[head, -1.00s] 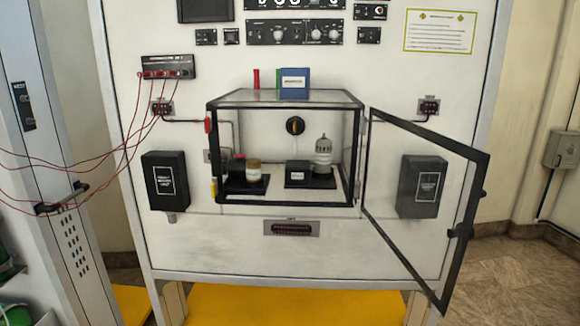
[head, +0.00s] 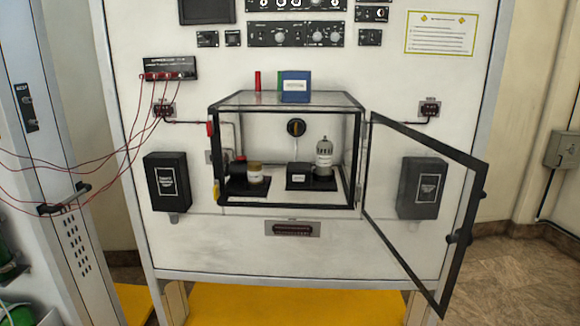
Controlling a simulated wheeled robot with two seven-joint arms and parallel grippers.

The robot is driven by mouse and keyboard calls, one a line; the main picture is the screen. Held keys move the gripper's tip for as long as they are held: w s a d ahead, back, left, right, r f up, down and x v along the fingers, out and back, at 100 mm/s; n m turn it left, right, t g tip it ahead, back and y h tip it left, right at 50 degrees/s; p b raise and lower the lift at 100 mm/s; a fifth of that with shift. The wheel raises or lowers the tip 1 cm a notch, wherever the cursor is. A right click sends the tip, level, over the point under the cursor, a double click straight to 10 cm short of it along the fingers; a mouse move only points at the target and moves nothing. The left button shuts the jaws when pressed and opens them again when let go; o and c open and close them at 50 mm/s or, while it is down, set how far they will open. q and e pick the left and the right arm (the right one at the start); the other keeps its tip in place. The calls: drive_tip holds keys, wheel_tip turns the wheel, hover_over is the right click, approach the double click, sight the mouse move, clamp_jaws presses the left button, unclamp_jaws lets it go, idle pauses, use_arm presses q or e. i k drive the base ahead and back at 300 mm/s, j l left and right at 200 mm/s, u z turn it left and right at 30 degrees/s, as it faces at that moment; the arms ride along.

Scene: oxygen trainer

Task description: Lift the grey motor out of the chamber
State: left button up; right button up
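The chamber (head: 285,206) is a black-framed glass box on the front of a white panel. Its door (head: 476,205) is swung wide open to the right. Inside, at the right, a grey ribbed, dome-topped thing that looks like the grey motor (head: 323,158) stands upright beside a black box (head: 299,176), on a black base. Neither of my grippers shows in the head view.
A blue box (head: 295,86) and a red cylinder (head: 258,81) stand on the chamber's top. Black boxes hang on the panel at left (head: 167,182) and right (head: 423,187). Red wires (head: 120,150) droop at the left. The open door takes up room on the right; the chamber's front is unobstructed.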

sight(324, 147)
drive_tip(key=i+l+u, duration=0.15)
drive_tip(key=l+u, duration=0.15)
drive_tip(key=l, duration=0.35)
drive_tip(key=i+l+u, duration=0.1)
drive_tip(key=l+u, duration=0.2)
drive_tip(key=l, duration=0.35)
drive_tip(key=l+u, duration=0.3)
drive_tip(key=l, duration=0.4)
drive_tip(key=i, duration=0.05)
